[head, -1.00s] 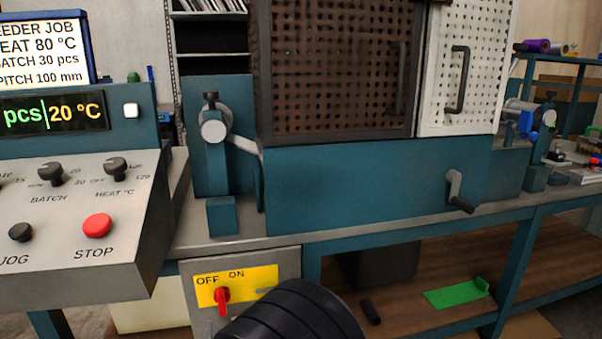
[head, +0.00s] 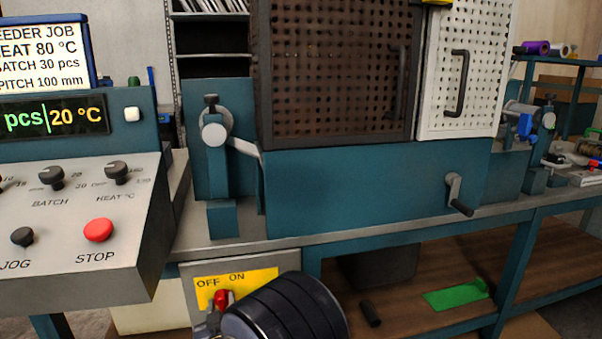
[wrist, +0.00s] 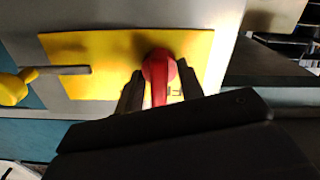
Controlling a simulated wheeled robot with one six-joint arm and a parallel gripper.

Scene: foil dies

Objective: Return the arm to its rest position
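My gripper (wrist: 160,92) shows in the wrist view with its two dark fingers on either side of a red switch handle (wrist: 159,72). The fingers look apart, with narrow gaps between them and the handle. The handle sits on a yellow plate (wrist: 85,50). In the head view, my black wrist link is at the bottom centre, in front of the plate (head: 258,278) marked OFF and ON. The red switch (head: 222,299) shows just left of it, its lower part hidden by my gripper.
A control panel with a red STOP button (head: 98,230) stands at left. A teal machine with a perforated brown door (head: 340,70) and a crank (head: 456,195) stands behind the plate. A green piece (head: 456,296) lies on the lower shelf. In the wrist view, a yellow knob (wrist: 12,88) is at left.

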